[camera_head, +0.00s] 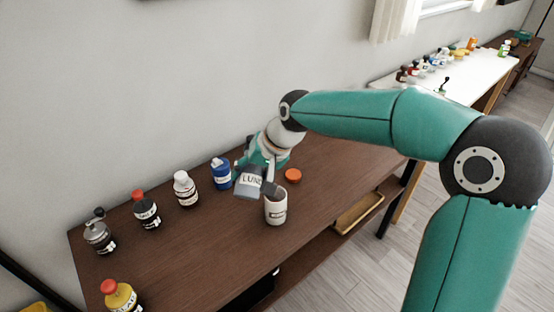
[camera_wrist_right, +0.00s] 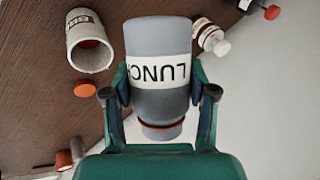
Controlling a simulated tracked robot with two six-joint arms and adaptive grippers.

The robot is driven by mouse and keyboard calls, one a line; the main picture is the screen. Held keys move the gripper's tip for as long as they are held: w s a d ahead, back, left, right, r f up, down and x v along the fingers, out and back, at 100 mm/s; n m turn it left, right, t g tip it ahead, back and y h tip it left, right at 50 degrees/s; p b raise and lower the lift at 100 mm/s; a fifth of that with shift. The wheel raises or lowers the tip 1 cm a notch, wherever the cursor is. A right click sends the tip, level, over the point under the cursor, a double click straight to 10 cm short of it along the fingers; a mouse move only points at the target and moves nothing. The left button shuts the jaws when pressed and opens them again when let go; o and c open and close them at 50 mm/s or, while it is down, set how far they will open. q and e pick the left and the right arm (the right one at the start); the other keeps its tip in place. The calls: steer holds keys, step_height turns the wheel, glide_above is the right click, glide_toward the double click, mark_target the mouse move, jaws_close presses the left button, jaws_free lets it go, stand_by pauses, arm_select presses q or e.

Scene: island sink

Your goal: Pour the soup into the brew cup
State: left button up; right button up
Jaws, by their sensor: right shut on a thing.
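A grey container with a white label reading "LUNC" (camera_head: 250,181) is held above the table in my right gripper (camera_wrist_right: 161,95), whose fingers close on its sides. It looks tilted in the head view, beside the upper left of the white cup's rim. In the right wrist view the container (camera_wrist_right: 160,40) has its lettering upside down and a reddish ring at its narrow end. The white cup (camera_head: 276,210) stands upright on the table with a dark-edged label; in the right wrist view the cup (camera_wrist_right: 92,55) shows a reddish patch inside. My left gripper is not in view.
An orange cap (camera_head: 293,175) lies on the brown table (camera_head: 190,245) behind the cup. A blue jar (camera_head: 221,174), a white bottle (camera_head: 185,190), a dark red-capped bottle (camera_head: 146,210), a grinder (camera_head: 99,236) and a yellow bottle (camera_head: 120,297) stand to the left.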

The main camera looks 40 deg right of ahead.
steer(key=d+n+t+b, duration=0.1)
steer(key=n, duration=0.1)
steer(key=d+r+n+t+b, duration=0.1)
steer(key=t+b, duration=0.1)
steer(key=d+r+n+t+h+b, duration=0.1)
steer(key=n+b, duration=0.1)
steer(key=shift+w+n, duration=0.25)
steer(key=shift+n, duration=0.05)
arm_select(q)
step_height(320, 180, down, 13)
steer(key=b, duration=0.6)
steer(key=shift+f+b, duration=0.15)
steer(key=shift+b, duration=0.15)
arm_select(e)
steer(key=s+d+r+n+t+y, duration=0.1)
steer(key=d+r+n+t, duration=0.2)
steer(key=r, duration=0.2)
steer(key=shift+s+d+r+t, duration=0.15)
steer(key=shift+s+r+t, duration=0.15)
steer(key=shift+t, duration=0.1)
steer(key=shift+f, duration=0.15)
